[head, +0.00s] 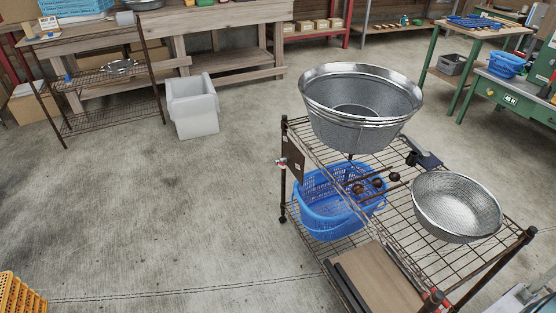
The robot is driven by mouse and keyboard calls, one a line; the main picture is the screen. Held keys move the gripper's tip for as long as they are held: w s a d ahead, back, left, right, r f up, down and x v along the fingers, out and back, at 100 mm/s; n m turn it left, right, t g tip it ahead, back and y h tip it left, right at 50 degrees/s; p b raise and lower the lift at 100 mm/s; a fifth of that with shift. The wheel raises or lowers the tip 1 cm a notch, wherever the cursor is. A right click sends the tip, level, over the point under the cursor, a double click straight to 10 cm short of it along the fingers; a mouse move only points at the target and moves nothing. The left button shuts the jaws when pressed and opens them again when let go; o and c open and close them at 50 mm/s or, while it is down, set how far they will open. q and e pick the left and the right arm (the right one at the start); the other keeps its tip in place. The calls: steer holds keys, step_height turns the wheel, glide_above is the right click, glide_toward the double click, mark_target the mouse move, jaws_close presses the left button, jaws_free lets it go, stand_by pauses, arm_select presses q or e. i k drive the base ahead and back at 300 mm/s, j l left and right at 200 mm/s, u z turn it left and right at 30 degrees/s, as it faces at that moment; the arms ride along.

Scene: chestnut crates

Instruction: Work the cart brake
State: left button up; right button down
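The cart (312,150) is a wire-shelf rack with dark posts at the right of the head view. A small red and white piece (281,162) sits on its left post, beside a brown plate (294,160). I cannot tell whether either is the brake. A dark flat piece with a blue-grey end (424,158) lies at the upper shelf's far right edge. The cart's wheels and any brake pedal are not clearly seen. Neither of my grippers is in view.
A large metal tub (360,128) and metal bowl (456,210) stand on the cart, with a blue basket (318,220) below. A pale bin (193,108), wire rack (108,75) and green-legged table (465,62) stand beyond. An orange crate (20,295) is lower left. The left-centre floor is clear.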

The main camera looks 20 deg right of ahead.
mark_target(277, 162)
steer(key=i+l, duration=0.1)
steer(key=i, duration=0.7)
steer(key=i+l, duration=0.15)
steer(key=i, duration=0.65)
